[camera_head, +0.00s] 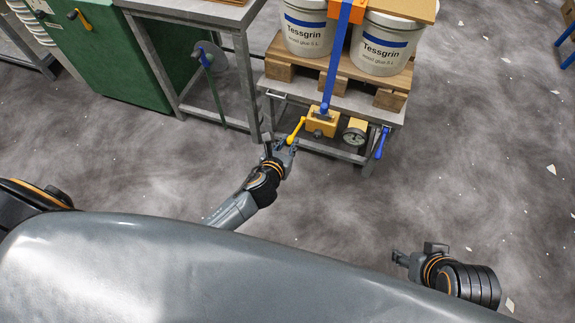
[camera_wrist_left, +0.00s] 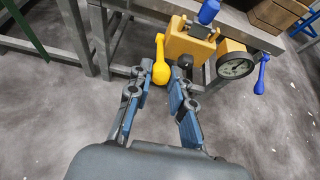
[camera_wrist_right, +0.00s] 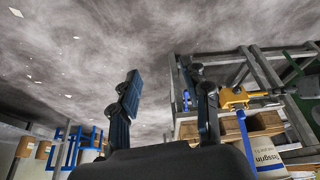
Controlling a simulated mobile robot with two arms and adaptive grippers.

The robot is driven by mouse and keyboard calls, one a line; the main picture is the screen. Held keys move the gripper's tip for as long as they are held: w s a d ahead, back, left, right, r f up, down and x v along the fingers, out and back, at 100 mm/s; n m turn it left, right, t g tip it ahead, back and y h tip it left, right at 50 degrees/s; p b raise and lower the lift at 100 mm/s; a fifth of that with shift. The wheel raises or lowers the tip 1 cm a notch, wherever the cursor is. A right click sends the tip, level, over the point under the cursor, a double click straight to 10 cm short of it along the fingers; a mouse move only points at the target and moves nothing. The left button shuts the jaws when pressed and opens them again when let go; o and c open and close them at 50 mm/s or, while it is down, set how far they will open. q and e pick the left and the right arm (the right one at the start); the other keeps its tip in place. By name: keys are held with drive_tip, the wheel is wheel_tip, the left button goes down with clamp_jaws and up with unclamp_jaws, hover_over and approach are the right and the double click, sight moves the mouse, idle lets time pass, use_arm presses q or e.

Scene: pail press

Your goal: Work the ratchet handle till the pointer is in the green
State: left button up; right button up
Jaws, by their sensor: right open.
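The yellow ratchet handle (camera_head: 297,129) slants down from the yellow pump block (camera_head: 322,122) on the bench's lower front. My left gripper (camera_head: 281,149) is at the handle's free end. In the left wrist view the rounded end of the handle (camera_wrist_left: 161,72) sits between its fingertips (camera_wrist_left: 161,70), which are drawn in close on both sides. The round gauge (camera_head: 354,133) is right of the block and also shows in the left wrist view (camera_wrist_left: 236,66); its pointer and any green zone are too small to read. My right gripper (camera_head: 412,258) is open and empty, far from the bench.
White Tessgrin pails (camera_head: 384,43) stand on a wooden pallet (camera_head: 341,66) above the pump. A blue lever (camera_head: 382,142) is right of the gauge. A blue bar (camera_head: 337,58) rises in front of the pails. A green cabinet (camera_head: 110,50) and grey table stand left. The floor on the right is mostly clear.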

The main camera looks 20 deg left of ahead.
use_arm(q)
clamp_jaws()
unclamp_jaws()
drive_tip(key=f+b, duration=0.1)
drive_tip(key=s+f+b, duration=0.1)
drive_tip(key=shift+f, duration=0.4)
drive_tip(key=f+b, duration=0.2)
drive_tip(key=f, duration=0.1)
drive_tip(key=shift+s, duration=0.35)
clamp_jaws()
use_arm(e)
drive_tip(key=w+a+r+t+y, duration=0.1)
drive_tip(key=w+a+r+t, duration=0.2)
drive_tip(key=w+r+t, duration=0.2)
drive_tip(key=w+a+r+t+y, duration=0.2)
drive_tip(key=w+a+r+t, duration=0.1)
drive_tip(key=w+r+t, duration=0.3)
drive_tip(key=shift+w+r+n+t, duration=0.3)
drive_tip(key=shift+w+r, duration=0.75)
drive_tip(key=shift+w, duration=0.9)
use_arm(q)
drive_tip(key=shift+s+f+b, duration=0.1)
drive_tip(key=shift+b, duration=0.2)
